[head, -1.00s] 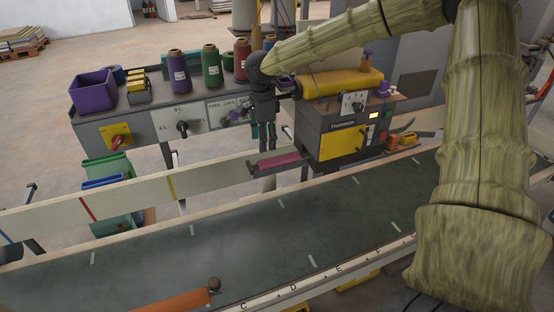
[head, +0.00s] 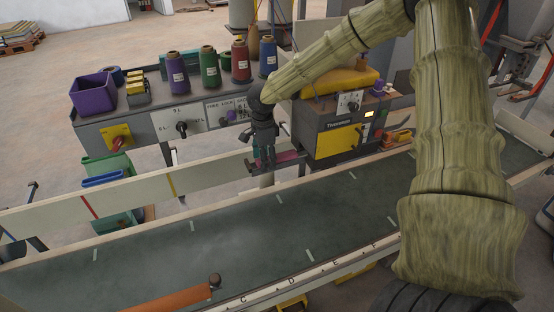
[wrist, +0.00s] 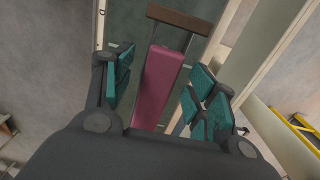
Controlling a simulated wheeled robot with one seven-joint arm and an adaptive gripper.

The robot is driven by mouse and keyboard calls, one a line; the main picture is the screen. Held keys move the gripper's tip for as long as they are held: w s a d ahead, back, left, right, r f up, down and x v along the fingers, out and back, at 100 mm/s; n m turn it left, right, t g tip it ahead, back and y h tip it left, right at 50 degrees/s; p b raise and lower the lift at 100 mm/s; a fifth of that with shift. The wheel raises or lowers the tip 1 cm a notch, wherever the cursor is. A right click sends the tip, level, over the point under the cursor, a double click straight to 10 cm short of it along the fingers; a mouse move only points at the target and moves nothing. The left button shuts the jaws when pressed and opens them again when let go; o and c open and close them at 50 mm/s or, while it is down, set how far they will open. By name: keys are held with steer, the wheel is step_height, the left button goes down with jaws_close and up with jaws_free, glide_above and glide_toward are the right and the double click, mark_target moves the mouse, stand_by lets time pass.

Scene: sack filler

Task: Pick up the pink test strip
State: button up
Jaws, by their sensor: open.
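The pink test strip (wrist: 161,85) lies between the spread teal-padded fingers of my gripper (wrist: 160,92) in the wrist view. The fingers are open, one on each side of the strip, with a gap on both sides. In the head view the strip (head: 289,157) rests on a small ledge beside the grey and yellow sewing unit (head: 338,137). My gripper (head: 264,160) is over the strip's left part there and hides some of it. I cannot tell how high the fingertips are above the ledge.
The green conveyor belt (head: 200,240) runs below, with a pale side rail (head: 130,196) along its far side. A grey bench with thread cones (head: 209,67) and a purple bin (head: 93,92) stands behind. An orange bar (head: 170,300) lies across the near belt.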

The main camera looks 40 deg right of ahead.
steer(key=shift+c, duration=0.2)
steer(key=c, duration=1.2)
steer(key=shift+o, duration=0.2)
